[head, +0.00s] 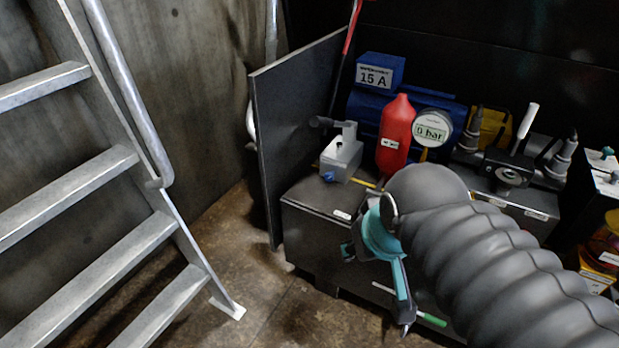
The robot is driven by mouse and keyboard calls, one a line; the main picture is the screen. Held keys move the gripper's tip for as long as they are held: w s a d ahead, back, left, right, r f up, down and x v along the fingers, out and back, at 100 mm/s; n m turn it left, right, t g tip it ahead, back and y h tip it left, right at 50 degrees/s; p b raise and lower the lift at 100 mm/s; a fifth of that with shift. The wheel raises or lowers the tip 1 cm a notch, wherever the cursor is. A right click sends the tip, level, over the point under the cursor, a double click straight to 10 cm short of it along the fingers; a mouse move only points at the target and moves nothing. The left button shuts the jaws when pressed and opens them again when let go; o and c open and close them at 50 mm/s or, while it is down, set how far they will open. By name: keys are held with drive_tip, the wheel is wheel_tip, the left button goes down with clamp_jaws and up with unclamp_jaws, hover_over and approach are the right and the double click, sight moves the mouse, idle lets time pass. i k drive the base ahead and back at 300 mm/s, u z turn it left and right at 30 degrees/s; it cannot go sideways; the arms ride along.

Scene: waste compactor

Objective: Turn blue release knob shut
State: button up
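The blue release knob (328,176) is small and sits low on the front left of a grey hand pump (342,157). The pump stands on the left part of the dark cabinet top and has a dark lever end pointing left. My gripper (377,290) is teal and dark, in front of the cabinet, below and to the right of the knob in the picture. Its two fingers are spread apart with nothing seen between them. It is apart from the knob. The knob's turn position is too small to tell.
A red bottle (395,135), a round gauge reading 0 bar (431,131) and a blue unit marked 15 A (378,73) stand right of the pump. A dark upright panel (292,130) borders the cabinet's left. A metal ladder (110,170) stands at left. Floor between is clear.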

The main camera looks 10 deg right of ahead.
sight(329, 177)
drive_tip(key=u, duration=1.9)
drive_tip(key=k, duration=1.15)
drive_tip(key=z, duration=2)
